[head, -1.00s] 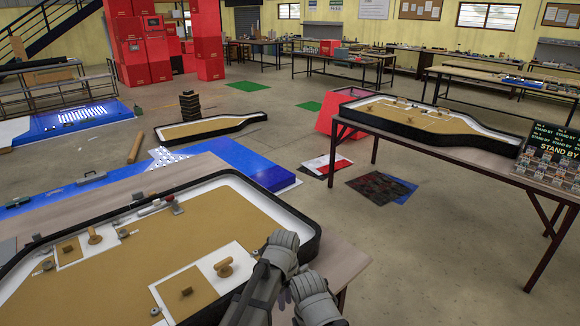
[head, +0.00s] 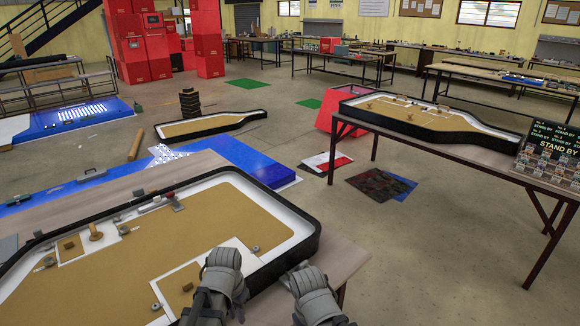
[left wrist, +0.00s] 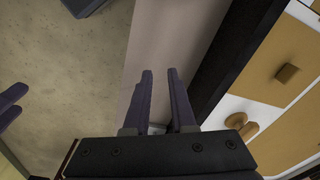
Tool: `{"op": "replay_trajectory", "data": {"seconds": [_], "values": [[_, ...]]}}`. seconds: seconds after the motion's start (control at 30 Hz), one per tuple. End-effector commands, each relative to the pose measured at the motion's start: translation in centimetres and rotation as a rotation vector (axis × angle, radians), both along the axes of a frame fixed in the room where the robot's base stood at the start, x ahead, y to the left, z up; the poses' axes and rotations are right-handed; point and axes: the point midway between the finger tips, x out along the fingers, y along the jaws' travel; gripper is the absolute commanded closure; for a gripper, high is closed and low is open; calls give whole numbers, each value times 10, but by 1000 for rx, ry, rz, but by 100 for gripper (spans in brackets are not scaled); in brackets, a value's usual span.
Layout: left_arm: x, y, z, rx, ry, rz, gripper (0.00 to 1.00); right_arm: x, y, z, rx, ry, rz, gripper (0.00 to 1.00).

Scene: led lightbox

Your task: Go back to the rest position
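My left gripper (head: 222,268) is over the front right part of the near tan tray (head: 190,240), by its white corner patch. The left wrist view shows its two dark fingers (left wrist: 160,75) apart, with nothing between them. Below them are the pale table top and the tray's black wall (left wrist: 235,55). My right gripper (head: 315,285) is just outside the tray's right front rim. Its fingertips (left wrist: 10,105) show at the left edge of the left wrist view, apart and empty. Its fingers are hidden in the head view.
A small wooden block (head: 187,287) sits on the white patch; a wooden block (left wrist: 288,74) and a round wooden knob (left wrist: 248,130) show in the left wrist view. A second table (head: 440,149) with another tray stands at the right. Bare floor (head: 400,240) lies between.

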Motion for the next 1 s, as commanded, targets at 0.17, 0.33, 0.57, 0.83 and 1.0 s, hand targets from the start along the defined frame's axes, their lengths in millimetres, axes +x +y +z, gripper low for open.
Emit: {"op": "replay_trajectory", "data": {"seconds": [0.17, 0.33, 0.57, 0.83, 1.0], "values": [[-12, 15, 0, -13, -6, 239, 76, 0, 0, 0, 0, 0, 0, 50], [-21, 27, 0, -25, -13, 436, 76, 0, 0, 0, 0, 0, 0, 50], [-35, -13, 0, 13, 19, 339, 76, 0, 0, 0, 0, 0, 0, 50], [-62, -61, 0, 72, 56, 194, 76, 0, 0, 0, 0, 0, 0, 50], [-76, -80, 1, 104, 72, 128, 76, 0, 0, 0, 0, 0, 0, 50]]}}
